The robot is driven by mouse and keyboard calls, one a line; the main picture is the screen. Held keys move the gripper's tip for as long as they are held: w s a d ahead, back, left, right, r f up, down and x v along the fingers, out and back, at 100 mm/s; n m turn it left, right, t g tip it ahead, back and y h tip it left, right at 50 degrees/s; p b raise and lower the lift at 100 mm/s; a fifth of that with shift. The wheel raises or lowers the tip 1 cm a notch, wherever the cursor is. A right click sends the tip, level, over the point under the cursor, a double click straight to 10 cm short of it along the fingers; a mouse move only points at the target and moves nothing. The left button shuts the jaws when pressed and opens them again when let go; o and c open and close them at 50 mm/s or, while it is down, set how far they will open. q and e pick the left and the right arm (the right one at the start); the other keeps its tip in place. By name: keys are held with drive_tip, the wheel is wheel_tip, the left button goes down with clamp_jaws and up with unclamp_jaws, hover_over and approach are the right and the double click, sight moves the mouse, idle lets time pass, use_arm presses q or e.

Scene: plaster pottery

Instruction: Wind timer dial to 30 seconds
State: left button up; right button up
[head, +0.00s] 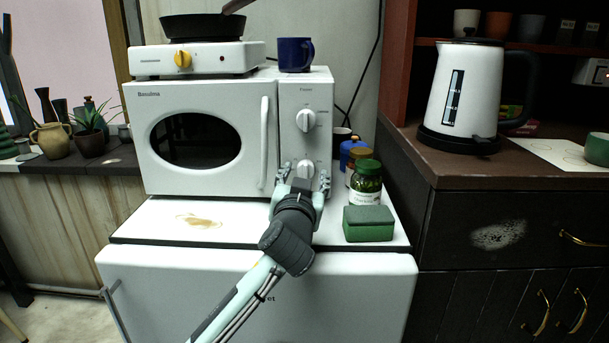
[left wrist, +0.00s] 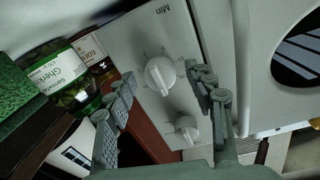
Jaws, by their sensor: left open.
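The white microwave (head: 205,95) has two white dials on its right-hand panel. The lower one, the timer dial (head: 305,168), is partly hidden by my left gripper. In the left wrist view, which is turned upside down, the timer dial (left wrist: 160,75) shows near the "Min" print. The upper dial (head: 306,120) also shows in that view (left wrist: 187,128). My left gripper (head: 306,178) is open, with one finger on each side of the timer dial. In the left wrist view, gaps show between the fingers (left wrist: 163,84) and the dial. My right gripper is not in view.
A green-lidded gherkin jar (head: 366,180), other jars and a green box (head: 368,224) stand close right of my gripper. The microwave's door handle (head: 264,142) is just left. A blue mug (head: 295,54) and a hotplate (head: 196,59) with a pan are on top.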

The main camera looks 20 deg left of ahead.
use_arm(q)
drive_tip(key=c, duration=1.2)
drive_tip(key=shift+o, duration=0.2)
drive_tip(key=shift+m, duration=0.3)
drive_tip(key=shift+c, duration=0.2)
drive_tip(key=m, duration=0.5)
drive_tip(key=shift+r, duration=0.1)
drive_tip(key=m, duration=0.5)
drive_tip(key=shift+m+g, duration=0.4)
drive_tip(key=shift+m, duration=0.3)
drive_tip(key=o, duration=1.2)
